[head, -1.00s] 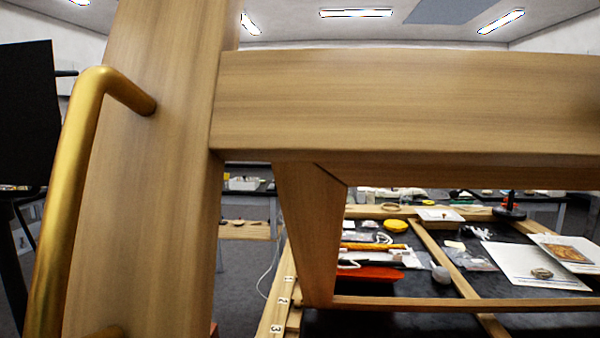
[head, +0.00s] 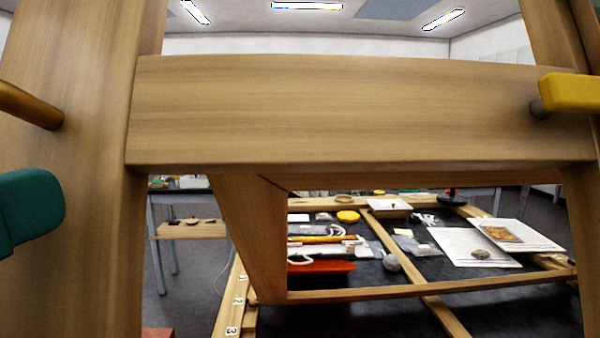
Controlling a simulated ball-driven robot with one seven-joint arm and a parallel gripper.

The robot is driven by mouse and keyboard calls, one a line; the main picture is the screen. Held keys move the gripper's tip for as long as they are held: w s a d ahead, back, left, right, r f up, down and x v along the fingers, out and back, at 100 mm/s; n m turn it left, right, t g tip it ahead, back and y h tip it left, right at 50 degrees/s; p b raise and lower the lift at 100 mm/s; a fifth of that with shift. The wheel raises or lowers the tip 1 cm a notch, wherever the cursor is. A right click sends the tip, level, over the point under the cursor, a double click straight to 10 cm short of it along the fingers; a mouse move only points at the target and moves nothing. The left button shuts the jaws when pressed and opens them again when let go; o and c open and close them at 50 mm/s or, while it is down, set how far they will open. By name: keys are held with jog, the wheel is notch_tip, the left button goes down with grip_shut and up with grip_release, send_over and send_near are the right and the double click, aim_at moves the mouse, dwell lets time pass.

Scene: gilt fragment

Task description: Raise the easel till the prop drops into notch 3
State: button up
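The easel's wooden frame (head: 330,110) fills the foreground, with a wide crossbar between two uprights. The end of its brass handle (head: 28,104) shows at the upper left. Behind hangs the wooden prop (head: 255,235), with a thin lower bar (head: 400,291). Its foot is beside the notched rail (head: 240,315), near label 2; I cannot tell whether it is seated. Labels 1, 2 and 3 run toward me, 3 nearest. A rounded teal part (head: 28,210) enters at the left edge; it may be part of my gripper. No fingertips show, and the handle's rest is out of frame.
A yellow fitting (head: 580,93) on a short stem sticks out from the crossbar's right end. Behind the frame, a dark table (head: 345,270) holds papers, an orange-red tray and small items. A wooden shelf (head: 190,231) stands beyond at left. A reddish object (head: 157,333) shows at bottom left.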

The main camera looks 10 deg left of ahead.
jog(key=shift+c, duration=0.2)
grip_shut()
dwell(0.5)
